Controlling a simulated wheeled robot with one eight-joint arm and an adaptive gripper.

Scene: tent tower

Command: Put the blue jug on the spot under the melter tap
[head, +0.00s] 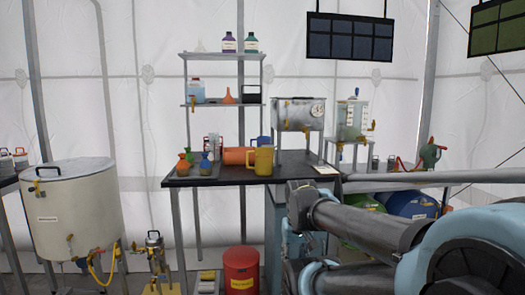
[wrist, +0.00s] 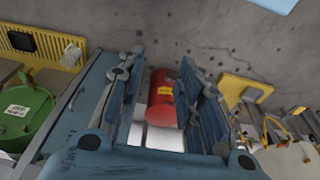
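A small blue shape, likely the blue jug (head: 263,140), shows on the dark table (head: 225,180) in the head view. It is mostly hidden behind a yellow jug (head: 264,160) and next to a lying orange jug (head: 238,156). A grey metal tank with a dial, likely the melter (head: 301,115), stands on a stand at the table's right back. The spot under its tap cannot be made out clearly. My gripper (wrist: 160,64) is open and empty in the wrist view, pointing down toward the floor, away from the blue jug.
A shelf (head: 223,104) rises behind. A red bin (head: 241,270) stands below the table and shows between my fingers (wrist: 162,95). A large cream tank (head: 72,212) is at left.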

